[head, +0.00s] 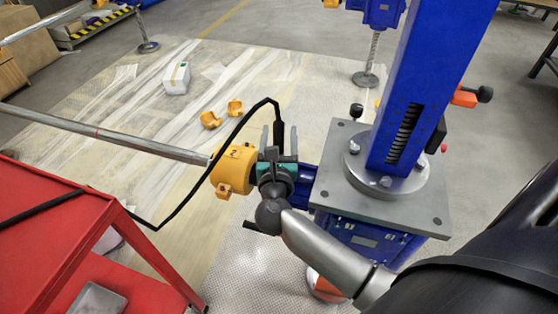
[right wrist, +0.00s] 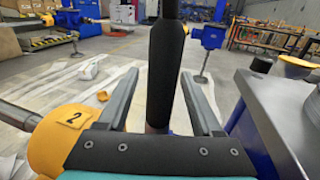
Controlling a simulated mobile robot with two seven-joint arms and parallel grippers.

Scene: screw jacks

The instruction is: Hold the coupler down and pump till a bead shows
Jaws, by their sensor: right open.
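A black hose (head: 243,119) runs from the red cart, arches up and comes down between the fingers of my right gripper (head: 279,137). In the right wrist view its thick black sleeve, perhaps the coupler (right wrist: 165,72), stands upright between the two grey fingers of the right gripper (right wrist: 160,92). The fingers are open, with a gap on both sides of it. The hose's lower end and whatever it meets are hidden behind the gripper body; no bead shows. The blue screw jack (head: 408,110) stands just right of the gripper. My left gripper is not in view.
A yellow guard marked 2 (head: 232,166) is left of the gripper, where a metal shaft (head: 130,139) ends. The red cart (head: 55,215) stands at lower left. Yellow pieces (head: 211,120) and a white container (head: 176,79) lie on the sheeted floor behind.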

